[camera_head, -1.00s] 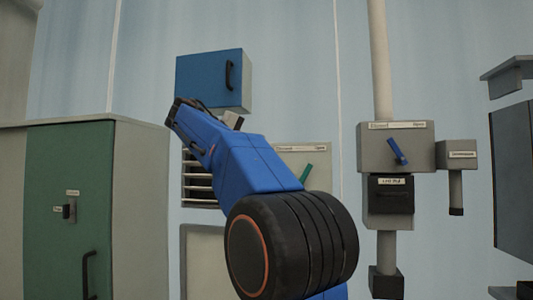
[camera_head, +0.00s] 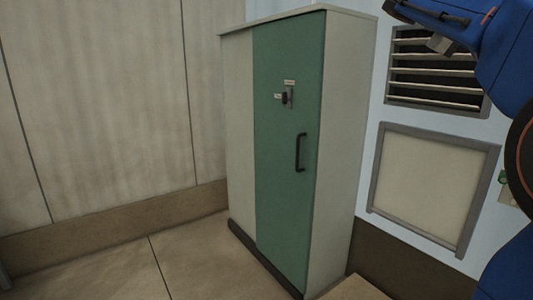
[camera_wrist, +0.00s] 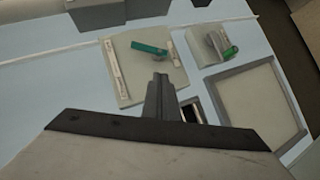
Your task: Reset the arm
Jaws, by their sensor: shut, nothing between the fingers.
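My gripper (camera_wrist: 160,80) shows in the middle of the wrist view. Its grey fingers are together with nothing between them. It points toward a pale wall plate with a green lever (camera_wrist: 150,48); I cannot tell the distance, but no contact shows. In the head view my blue arm is bent at the right edge and partly cut off by the frame. The gripper's fingertips are not clear there.
A green-doored cabinet (camera_head: 275,200) stands on the floor in the head view. Right of it are a louvred vent (camera_head: 437,70) and a framed panel (camera_head: 432,185). The floor left of the cabinet (camera_head: 110,255) is clear. A green-handled box (camera_wrist: 212,48) shows in the wrist view.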

